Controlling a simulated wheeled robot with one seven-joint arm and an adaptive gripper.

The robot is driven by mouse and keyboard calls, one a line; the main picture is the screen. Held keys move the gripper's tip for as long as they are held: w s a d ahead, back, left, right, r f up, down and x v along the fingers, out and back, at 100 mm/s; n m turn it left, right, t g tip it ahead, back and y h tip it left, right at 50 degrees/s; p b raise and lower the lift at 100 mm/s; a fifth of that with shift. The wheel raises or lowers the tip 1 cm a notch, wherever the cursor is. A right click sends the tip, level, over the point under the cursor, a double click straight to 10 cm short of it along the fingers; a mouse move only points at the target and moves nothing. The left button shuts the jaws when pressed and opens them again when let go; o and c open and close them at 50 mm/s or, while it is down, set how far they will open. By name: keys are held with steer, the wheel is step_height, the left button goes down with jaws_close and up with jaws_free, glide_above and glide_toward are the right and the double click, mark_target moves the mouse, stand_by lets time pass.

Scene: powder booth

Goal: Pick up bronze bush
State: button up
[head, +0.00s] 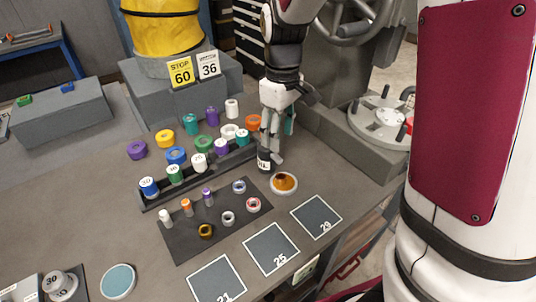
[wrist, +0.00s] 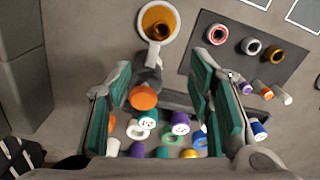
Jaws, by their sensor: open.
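The bronze bush (head: 206,231) is a small brown-gold ring lying on the front part of a dark mat (head: 185,238). In the wrist view the bush (wrist: 276,54) is at the right, beyond the right finger and outside the jaws. My gripper (head: 275,143) is open, pointing down behind the mat, over the right end of the rack. In the wrist view its teal-padded fingers (wrist: 160,75) stand wide apart with nothing gripped. An orange-topped piece (wrist: 143,98) shows between them, apparently below. The bush is in plain sight in both views.
On the mat, a grey ring (head: 228,218) and a red-white ring (head: 253,204) lie near the bush. A dark rack (head: 160,200) holds several coloured spools behind. Numbered squares (head: 271,249) are empty.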

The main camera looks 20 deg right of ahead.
glide_above(281, 174)
steer(key=f, duration=0.8)
steer(key=shift+a+f, duration=0.2)
steer(key=shift+a, duration=0.2)
steer(key=f, duration=0.3)
steer(key=s+f, duration=0.1)
steer(key=shift+s+d+f, duration=0.1)
steer(key=shift+d+f, duration=0.1)
steer(key=shift+d, duration=0.05)
steer(key=shift+f, duration=0.5)
jaws_close()
